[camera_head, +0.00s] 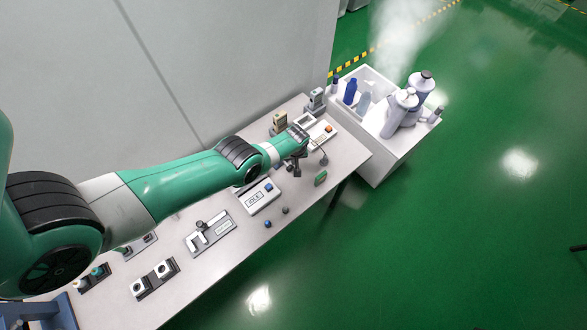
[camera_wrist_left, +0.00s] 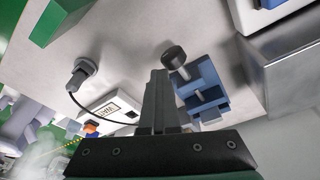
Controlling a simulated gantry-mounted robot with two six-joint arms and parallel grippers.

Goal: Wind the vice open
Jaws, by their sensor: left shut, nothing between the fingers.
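The blue vice (camera_wrist_left: 203,92) shows in the left wrist view, right of my left gripper. A dark round knob (camera_wrist_left: 173,57) on a short shaft sticks out of it. My left gripper (camera_wrist_left: 158,75) is shut and empty. Its fingertips appear close beside the knob, to the lower left of it in the picture; I cannot tell whether they touch. In the head view my left gripper (camera_head: 297,172) points down over the far part of the bench. I cannot make out the vice there; my left arm covers part of that area. My right gripper is not in view.
A tester with an orange button (camera_head: 322,132) and a cabled plug (camera_wrist_left: 82,70) are near the gripper. A green block (camera_head: 320,178) lies near the bench edge. A white box (camera_head: 258,197) and a clamp-like fixture (camera_head: 208,234) stand nearer. A bottle crate (camera_head: 372,149) adjoins the far end.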

